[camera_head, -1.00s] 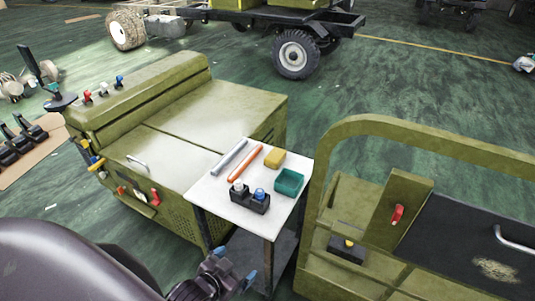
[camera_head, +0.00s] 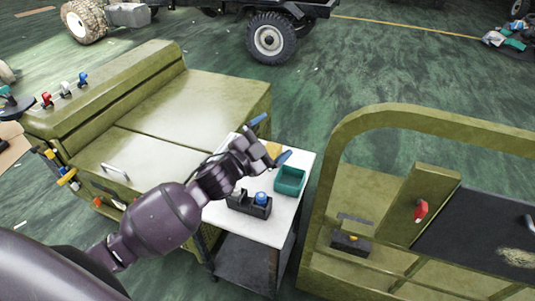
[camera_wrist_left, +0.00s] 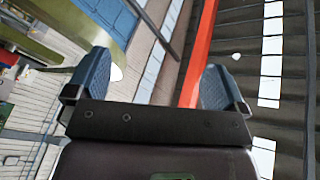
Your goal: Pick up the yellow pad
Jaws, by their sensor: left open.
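The yellow pad (camera_head: 273,149) lies on the white-topped cart (camera_head: 284,222) in the head view, partly hidden by my left gripper. My left gripper (camera_head: 270,139) is open, its two blue-tipped fingers spread, and in the head picture it overlaps the pad. I cannot tell its height over the cart top. In the left wrist view the open fingers (camera_wrist_left: 155,82) have no pad between them; this view shows walls and roof structure. My right gripper is not in view.
A black holder with a blue-capped item (camera_head: 250,204) stands nearer me. A green machine (camera_head: 190,105) is to the left and a green vehicle frame (camera_head: 400,125) to the right of the cart.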

